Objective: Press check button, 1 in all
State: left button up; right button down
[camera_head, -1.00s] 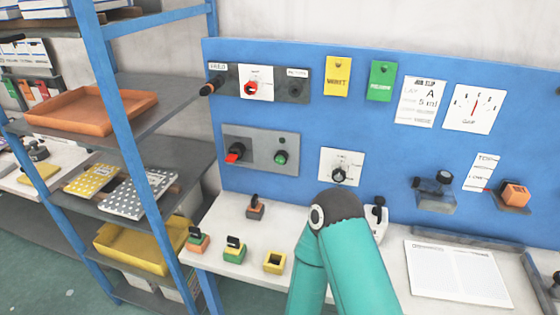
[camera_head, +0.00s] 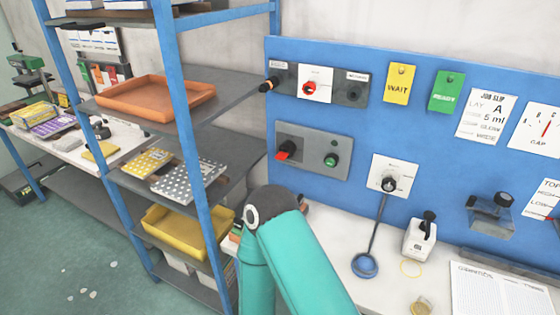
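No button has a readable "check" label. A round green button (camera_head: 331,160) sits on a grey control box (camera_head: 313,157) on the blue panel, beside a red switch lever (camera_head: 286,150). Above it, a grey strip (camera_head: 352,94) carries a white plate with a red knob (camera_head: 310,88). A white plate with a dark knob (camera_head: 389,184) is to the lower right. One teal arm of mine rises from the bottom centre with its bend in front of the bench's left end. No gripper fingers show, and nothing of mine touches the control box.
The blue panel (camera_head: 430,130) stands behind a white bench (camera_head: 385,295). A blue ring (camera_head: 365,265) on a rod and a white device (camera_head: 420,237) are on the bench's middle. A blue-framed shelf (camera_head: 195,165) with an orange tray (camera_head: 155,97) and a yellow tray (camera_head: 185,232) stands left.

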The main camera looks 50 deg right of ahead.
aim_at(330, 162)
jog(key=u, duration=0.4)
jog(key=k, duration=1.85)
jog(key=z, duration=0.7)
jog(key=i, duration=1.05)
jog(key=u, duration=0.05)
